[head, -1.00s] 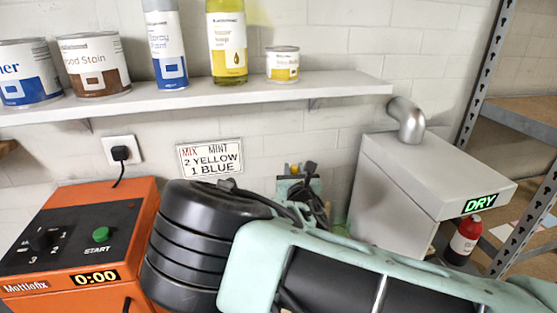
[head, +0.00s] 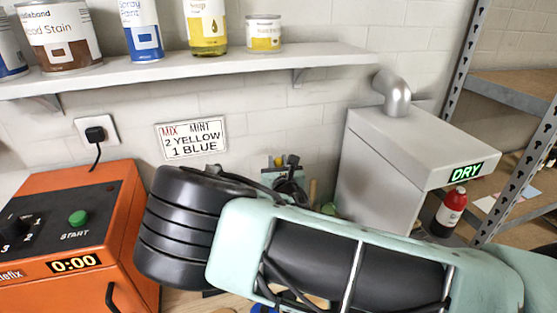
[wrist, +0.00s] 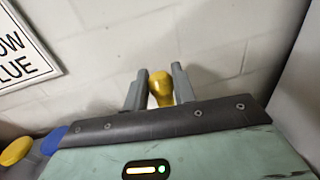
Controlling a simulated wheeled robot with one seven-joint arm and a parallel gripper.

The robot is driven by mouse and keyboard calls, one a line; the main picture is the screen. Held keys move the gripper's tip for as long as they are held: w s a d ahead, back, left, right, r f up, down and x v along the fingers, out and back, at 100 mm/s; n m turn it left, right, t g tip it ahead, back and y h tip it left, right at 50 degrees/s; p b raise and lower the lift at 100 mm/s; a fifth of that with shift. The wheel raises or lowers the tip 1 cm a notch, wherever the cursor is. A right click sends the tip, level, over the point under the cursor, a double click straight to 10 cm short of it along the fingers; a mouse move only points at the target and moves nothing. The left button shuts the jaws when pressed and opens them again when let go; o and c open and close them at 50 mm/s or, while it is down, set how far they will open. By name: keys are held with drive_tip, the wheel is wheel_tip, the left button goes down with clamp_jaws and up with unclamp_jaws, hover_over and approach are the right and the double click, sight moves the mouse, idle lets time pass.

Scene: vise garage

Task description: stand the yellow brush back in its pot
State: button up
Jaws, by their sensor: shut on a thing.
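My gripper (wrist: 160,76) is shut on the yellow brush (wrist: 161,91). In the wrist view its rounded yellow end shows between the two grey fingers, against the white wall. In the head view my gripper (head: 287,170) is small and partly hidden behind my arm, with a bit of yellow (head: 278,161) at it. The rest of the brush is hidden. I cannot make out the brush's pot in either view; my arm covers much of the bench.
An orange mixer (head: 108,210) stands left and a grey dryer box (head: 385,170) right. A shelf (head: 220,68) with cans and bottles runs above. A greenish object (head: 330,209) sits near the dryer. Yellow (wrist: 15,151) and blue (wrist: 54,140) round things show at lower left.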

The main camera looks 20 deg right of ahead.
drive_tip(key=shift+f+b, duration=2.7)
drive_tip(key=shift+f, duration=0.5)
drive_tip(key=o, duration=1.1)
drive_tip(key=s+a+b, duration=0.1)
drive_tip(key=s+b, duration=0.1)
drive_tip(key=s, duration=0.3)
drive_tip(key=s+b, duration=0.2)
drive_tip(key=s, duration=0.4)
drive_tip(key=s+a+b, duration=0.1)
drive_tip(key=s, duration=0.5)
drive_tip(key=shift+s+a+b, duration=0.15)
drive_tip(key=shift+a+b, duration=0.2)
drive_tip(key=shift+b, duration=0.05)
